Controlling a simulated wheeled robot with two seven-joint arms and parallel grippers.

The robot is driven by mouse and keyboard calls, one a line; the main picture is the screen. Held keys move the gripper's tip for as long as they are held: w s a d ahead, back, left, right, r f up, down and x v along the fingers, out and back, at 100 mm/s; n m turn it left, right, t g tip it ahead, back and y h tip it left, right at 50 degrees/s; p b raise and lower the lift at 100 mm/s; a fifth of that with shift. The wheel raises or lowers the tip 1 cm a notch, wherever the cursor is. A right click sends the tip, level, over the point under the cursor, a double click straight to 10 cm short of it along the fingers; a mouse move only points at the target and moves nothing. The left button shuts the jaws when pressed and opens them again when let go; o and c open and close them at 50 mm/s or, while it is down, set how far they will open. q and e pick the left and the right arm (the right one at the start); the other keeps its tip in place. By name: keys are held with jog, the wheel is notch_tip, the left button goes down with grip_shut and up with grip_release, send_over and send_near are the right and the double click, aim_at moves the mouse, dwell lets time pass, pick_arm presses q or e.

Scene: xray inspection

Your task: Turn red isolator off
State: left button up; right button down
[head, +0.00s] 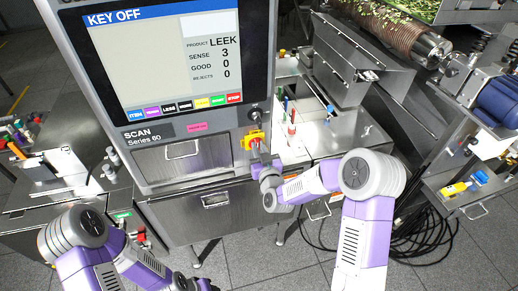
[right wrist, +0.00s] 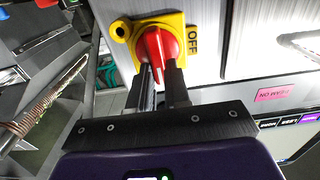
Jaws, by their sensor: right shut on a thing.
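The red isolator knob (head: 254,140) sits on a yellow plate at the lower right of the scanner's front. In the right wrist view the red knob (right wrist: 155,45) stands out from the yellow plate (right wrist: 186,22), with the word OFF printed beside it on the right. My right gripper (head: 257,149) is at the knob, and in the wrist view its two dark fingers (right wrist: 160,72) are shut on the knob's red handle. The fingers hide part of the handle. My left arm shows at the lower left of the head view, but its fingertips are out of frame.
The scanner screen (head: 170,50) reads KEY OFF. Below it are a steel drawer (head: 185,160) and a cabinet (head: 215,200). A steel chute (head: 350,60) and a bench with small tools stand to the right. Black cables (head: 420,240) lie on the floor.

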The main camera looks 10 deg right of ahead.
jog(key=n+b, duration=0.3)
jog(key=n, duration=0.3)
jog(key=a+f+n+b, duration=0.1)
jog(key=n+b, duration=0.3)
jog(key=n, duration=0.2)
jog(key=n+b, duration=0.3)
jog(key=n, duration=0.2)
jog(key=shift+a+f+n+b, duration=0.25)
jog(key=shift+a+n+b, duration=0.05)
jog(key=shift+n+b, duration=0.1)
dwell(0.7)
jog(key=c, duration=1.1)
grip_release()
jog(key=shift+s, duration=0.1)
jog(key=s, duration=0.7)
jog(key=shift+s+d, duration=0.15)
jog(key=shift+s, duration=0.1)
